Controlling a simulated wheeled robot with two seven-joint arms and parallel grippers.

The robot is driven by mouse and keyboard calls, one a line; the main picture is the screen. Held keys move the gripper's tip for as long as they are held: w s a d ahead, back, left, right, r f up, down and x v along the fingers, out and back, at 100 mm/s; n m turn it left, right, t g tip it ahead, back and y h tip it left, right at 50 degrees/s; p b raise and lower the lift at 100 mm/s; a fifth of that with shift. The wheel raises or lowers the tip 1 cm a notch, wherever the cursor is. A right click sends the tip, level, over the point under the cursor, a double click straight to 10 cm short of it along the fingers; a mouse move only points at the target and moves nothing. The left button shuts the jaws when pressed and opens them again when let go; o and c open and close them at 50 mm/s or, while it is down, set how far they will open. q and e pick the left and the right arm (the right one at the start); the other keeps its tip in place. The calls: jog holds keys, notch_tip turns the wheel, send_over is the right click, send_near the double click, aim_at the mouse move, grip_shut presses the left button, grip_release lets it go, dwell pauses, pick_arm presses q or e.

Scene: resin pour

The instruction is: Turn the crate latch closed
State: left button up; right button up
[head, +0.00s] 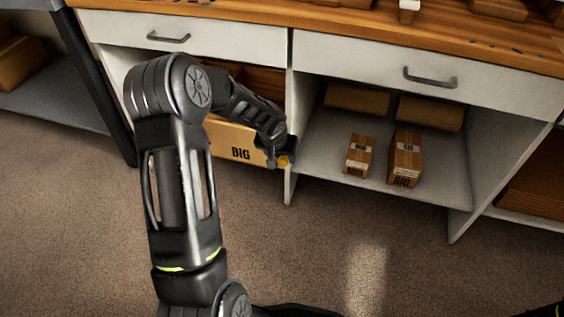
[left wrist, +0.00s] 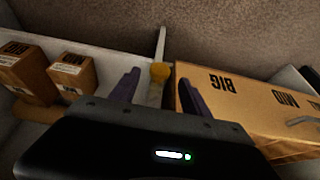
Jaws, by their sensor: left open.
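The crate (head: 240,145) is a light brown box marked "BIG" in the left cabinet bay, partly hidden by my left arm. In the left wrist view its front (left wrist: 250,100) also carries the marking "MID". The latch (head: 284,161) shows as a small orange-yellow knob at the crate's right end, by the cabinet divider. In the left wrist view the latch (left wrist: 160,72) appears between and just beyond the fingertips. My left gripper (left wrist: 159,82) is open, with one finger on each side of that line; contact cannot be told.
The white divider (head: 291,130) stands right beside the latch. Two small brown boxes (head: 358,155) (head: 405,158) stand on the right bay's shelf. Drawers with grey handles (head: 430,78) and a wooden worktop (head: 330,17) are above. The carpet (head: 340,240) in front is clear.

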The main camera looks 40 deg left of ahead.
aim_at(282, 160)
pick_arm(q)
jog(key=shift+b+x, duration=0.55)
jog(key=shift+x, duration=1.4)
grip_shut()
